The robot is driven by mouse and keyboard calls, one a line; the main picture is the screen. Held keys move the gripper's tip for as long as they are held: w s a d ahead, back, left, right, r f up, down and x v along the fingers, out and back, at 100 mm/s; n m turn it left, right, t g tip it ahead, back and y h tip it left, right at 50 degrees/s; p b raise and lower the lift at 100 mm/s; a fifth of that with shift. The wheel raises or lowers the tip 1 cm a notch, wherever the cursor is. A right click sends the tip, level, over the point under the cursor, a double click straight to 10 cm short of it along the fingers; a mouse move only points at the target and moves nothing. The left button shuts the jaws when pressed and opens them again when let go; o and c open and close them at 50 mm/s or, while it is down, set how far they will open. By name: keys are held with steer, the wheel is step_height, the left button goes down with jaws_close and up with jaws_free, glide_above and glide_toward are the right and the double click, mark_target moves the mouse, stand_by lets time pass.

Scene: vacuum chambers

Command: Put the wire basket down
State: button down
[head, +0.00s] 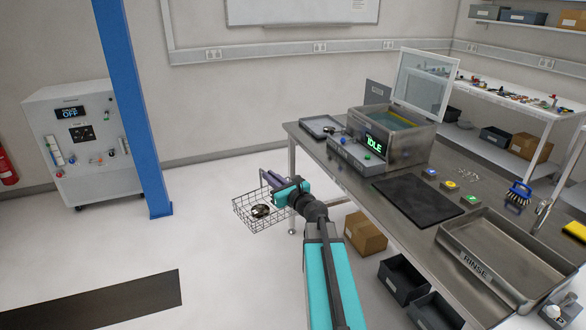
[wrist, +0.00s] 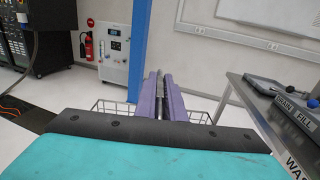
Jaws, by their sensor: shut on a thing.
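The wire basket (head: 243,214) hangs from my gripper (head: 268,183) in the head view, held over open floor just left of the bench's near-left end. A small round dark and brassy part (head: 261,211) lies in the basket. In the wrist view the purple fingers of my gripper (wrist: 163,90) are close together, and the wire basket (wrist: 108,106) shows on both sides below them. The exact grip on the basket's handle is hidden by the fingers.
The steel bench (head: 320,150) carries a cleaner (head: 400,135) with its lid raised and an IDLE display, a black mat (head: 418,200), a RINSE tray (head: 500,262) and a shallow grey tray (head: 320,126). A blue post (head: 135,110) stands left. A cardboard box (head: 365,234) sits under the bench.

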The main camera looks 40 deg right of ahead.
steer(key=s+a+f+n+g+y+b, duration=0.1)
steer(key=a+y, duration=0.4)
steer(key=a, duration=0.6)
steer(key=s+a+f+n+g+y+b, duration=0.1)
steer(key=s+a+f+n+g+y, duration=0.3)
steer(key=a, duration=0.7)
steer(key=s+a+f+n+g+y+b, duration=0.1)
steer(key=s+a+f+n+g+y, duration=0.1)
steer(key=a, duration=1)
step_height(320, 180, down, 2)
steer(key=s+n+y, duration=0.1)
steer(key=n+y, duration=0.2)
steer(key=y, duration=0.1)
steer(key=shift+s+n, duration=0.35)
steer(key=shift+n, duration=0.05)
steer(key=shift+s, duration=0.1)
